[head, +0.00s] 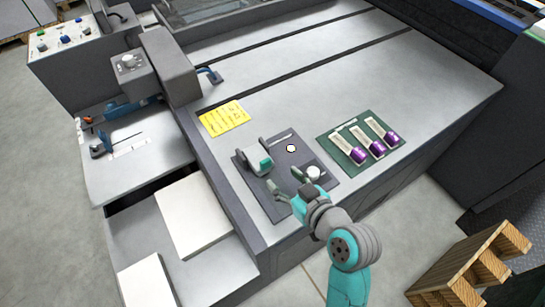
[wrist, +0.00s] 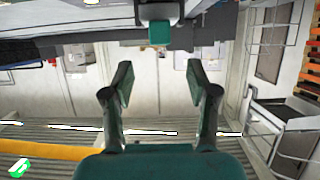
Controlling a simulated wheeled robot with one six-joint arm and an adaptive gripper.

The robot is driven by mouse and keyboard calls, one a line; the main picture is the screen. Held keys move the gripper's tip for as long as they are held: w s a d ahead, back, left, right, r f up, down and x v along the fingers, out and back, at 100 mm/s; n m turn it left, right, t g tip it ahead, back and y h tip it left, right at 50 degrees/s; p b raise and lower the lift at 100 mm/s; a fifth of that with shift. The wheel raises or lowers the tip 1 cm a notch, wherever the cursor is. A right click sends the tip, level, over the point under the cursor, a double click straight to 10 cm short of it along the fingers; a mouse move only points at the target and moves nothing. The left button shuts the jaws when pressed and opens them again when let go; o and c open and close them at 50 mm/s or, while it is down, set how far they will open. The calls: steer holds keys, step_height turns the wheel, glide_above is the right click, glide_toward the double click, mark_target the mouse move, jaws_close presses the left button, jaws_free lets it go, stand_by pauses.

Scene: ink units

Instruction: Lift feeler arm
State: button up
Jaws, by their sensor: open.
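The feeler arm appears to be the grey lever with a teal end (head: 264,162) on a dark panel (head: 285,187) on the machine's top. In the wrist view, a teal end (wrist: 160,32) in a grey mount shows at the top centre. My gripper (head: 286,180) is open and empty, just in front of the lever at the panel's near side. In the wrist view, its two fingers (wrist: 160,82) are spread apart below the teal end, with a visible gap and no contact.
A white round knob (head: 314,172) stands on the panel close right of my gripper. A slotted scale with a white dot (head: 290,148) lies behind. A green plate (head: 347,159) with purple-ended units is to the right, a yellow label (head: 224,118) behind left. A wooden pallet (head: 470,268) stands front right.

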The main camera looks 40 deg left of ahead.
mark_target(267, 163)
steer(key=x, duration=1)
steer(key=shift+a, duration=0.1)
jaws_close()
